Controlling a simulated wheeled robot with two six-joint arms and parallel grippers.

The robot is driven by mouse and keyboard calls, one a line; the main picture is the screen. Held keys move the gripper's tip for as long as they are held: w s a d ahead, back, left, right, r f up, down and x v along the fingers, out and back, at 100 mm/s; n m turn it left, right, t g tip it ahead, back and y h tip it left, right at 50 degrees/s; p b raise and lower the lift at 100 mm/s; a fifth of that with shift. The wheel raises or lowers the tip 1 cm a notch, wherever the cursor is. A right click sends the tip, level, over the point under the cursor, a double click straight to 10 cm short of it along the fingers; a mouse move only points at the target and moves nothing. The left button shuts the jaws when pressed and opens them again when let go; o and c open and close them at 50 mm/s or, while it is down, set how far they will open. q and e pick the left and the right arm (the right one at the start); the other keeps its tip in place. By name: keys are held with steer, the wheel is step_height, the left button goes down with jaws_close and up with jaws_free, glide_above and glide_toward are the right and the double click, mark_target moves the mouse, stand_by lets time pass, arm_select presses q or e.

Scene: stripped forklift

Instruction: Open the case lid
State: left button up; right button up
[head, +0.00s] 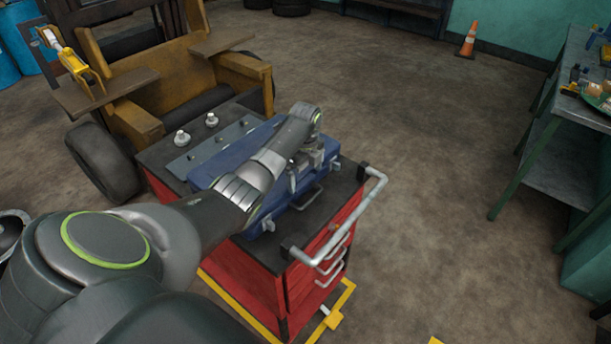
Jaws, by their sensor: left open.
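The blue case (222,166) lies on top of the red tool cart (258,272), and its lid looks shut. My left arm reaches in from the lower left and across the case, hiding much of the lid. My left gripper (293,180) points down at the front edge of the case, near the latches and handle. It is open, and I cannot tell whether it touches the case. My right gripper is not in view.
The cart has a grey push bar (375,190). A stripped yellow forklift (150,90) stands behind. A green workbench (560,110) and an orange cone (468,40) are right; the floor between is clear.

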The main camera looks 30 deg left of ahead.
arm_select(q)
steer(key=shift+f, duration=1.1)
steer(key=c, duration=1.3)
steer(key=shift+w+r, duration=0.1)
